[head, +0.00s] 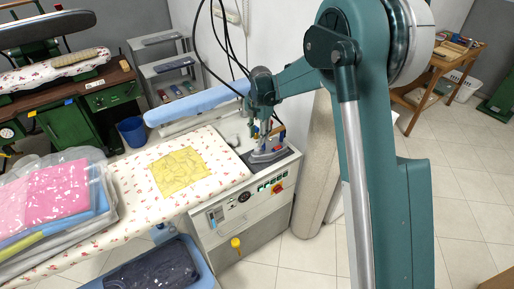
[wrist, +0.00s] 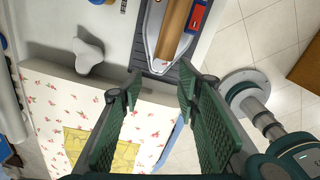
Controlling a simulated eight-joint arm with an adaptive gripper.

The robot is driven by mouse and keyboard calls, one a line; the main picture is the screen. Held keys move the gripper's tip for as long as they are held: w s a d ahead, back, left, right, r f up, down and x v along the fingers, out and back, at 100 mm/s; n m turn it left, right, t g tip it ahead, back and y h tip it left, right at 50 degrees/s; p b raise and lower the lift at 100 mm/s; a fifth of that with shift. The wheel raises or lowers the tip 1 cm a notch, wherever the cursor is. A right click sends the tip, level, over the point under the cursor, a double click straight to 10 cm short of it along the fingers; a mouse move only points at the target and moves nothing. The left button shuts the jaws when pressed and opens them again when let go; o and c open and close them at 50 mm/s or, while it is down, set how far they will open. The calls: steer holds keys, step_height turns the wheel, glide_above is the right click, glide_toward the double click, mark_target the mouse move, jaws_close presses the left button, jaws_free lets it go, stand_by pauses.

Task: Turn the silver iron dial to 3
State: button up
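The silver iron (head: 268,154) sits on a dark rest at the right end of the ironing station. In the wrist view the iron (wrist: 156,24) lies at the top, with a brown handle (wrist: 174,28) and a blue and red part (wrist: 194,18) beside it. I cannot make out a numbered dial on the iron or its setting. My gripper (wrist: 158,78) is open and empty, its two green fingers spread and pointing toward the iron. In the head view my gripper (head: 263,122) hangs close above the iron; contact cannot be told.
The station (head: 222,226) has a front panel with a black round knob (head: 243,197) and a red switch (head: 277,188). A yellow cloth (head: 179,172) lies on the flowered board (head: 130,190). Pink bagged laundry (head: 55,193) is at left. A blue sleeve board (head: 195,104) stands behind.

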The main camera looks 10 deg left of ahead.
mark_target(257, 149)
steer(key=shift+f, duration=0.1)
stand_by(0.3)
steer(key=shift+w+a+f, duration=0.1)
steer(key=shift+a+f, duration=0.05)
steer(key=shift+f, duration=3.7)
steer(key=shift+c, duration=0.2)
steer(key=c, duration=0.8)
